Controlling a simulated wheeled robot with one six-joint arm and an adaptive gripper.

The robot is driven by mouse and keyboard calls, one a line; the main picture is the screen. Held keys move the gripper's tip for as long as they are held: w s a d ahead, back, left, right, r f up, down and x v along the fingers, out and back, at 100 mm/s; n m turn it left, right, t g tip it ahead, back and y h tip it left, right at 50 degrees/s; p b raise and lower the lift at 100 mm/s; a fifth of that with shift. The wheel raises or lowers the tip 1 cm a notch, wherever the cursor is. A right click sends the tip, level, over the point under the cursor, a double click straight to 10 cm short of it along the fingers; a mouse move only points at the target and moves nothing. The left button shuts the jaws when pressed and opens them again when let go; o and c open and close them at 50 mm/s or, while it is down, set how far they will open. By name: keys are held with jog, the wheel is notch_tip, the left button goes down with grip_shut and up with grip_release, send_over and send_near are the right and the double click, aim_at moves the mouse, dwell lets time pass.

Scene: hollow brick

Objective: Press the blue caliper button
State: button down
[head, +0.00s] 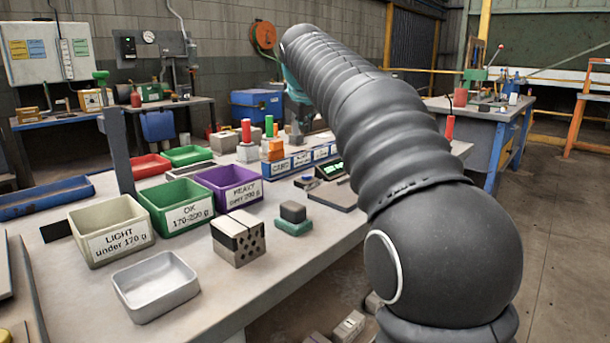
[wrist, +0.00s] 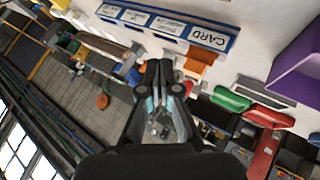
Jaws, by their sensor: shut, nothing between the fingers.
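I cannot make out a caliper or a blue button on one in either view. My gripper (wrist: 160,72) is in the middle of the wrist view, its two dark fingers together with nothing between them. In the head view only a teal part of my arm's end shows behind the grey sleeve, and the fingertips cannot be told there. A blue rack with white labels, one reading CARD (wrist: 207,37), lies beyond the fingers in the wrist view. The same blue rack (head: 267,171) stands on the bench in the head view, partly hidden by my arm.
LIGHT (head: 108,242), OK (head: 178,219) and HEAVY (head: 236,196) bins stand on the bench. A hollow brick (head: 238,250), a grey tray (head: 155,285), a small block on a green pad (head: 293,224) and a scale with a green display (head: 333,169) are nearer or right.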

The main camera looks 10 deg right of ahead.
aim_at(306, 176)
jog(key=shift+d+f, duration=0.1)
jog(key=shift+f, duration=0.05)
notch_tip(306, 176, down, 8)
jog(key=b, duration=0.5)
jog(key=shift+f, duration=0.25)
jog(key=shift+f, duration=0.1)
dwell(1.2)
jog(key=shift+f+b, duration=0.35)
jog(key=shift+f, duration=0.35)
dwell(0.6)
dwell(0.4)
jog(key=shift+r+p, duration=0.6)
jog(key=shift+r, duration=0.2)
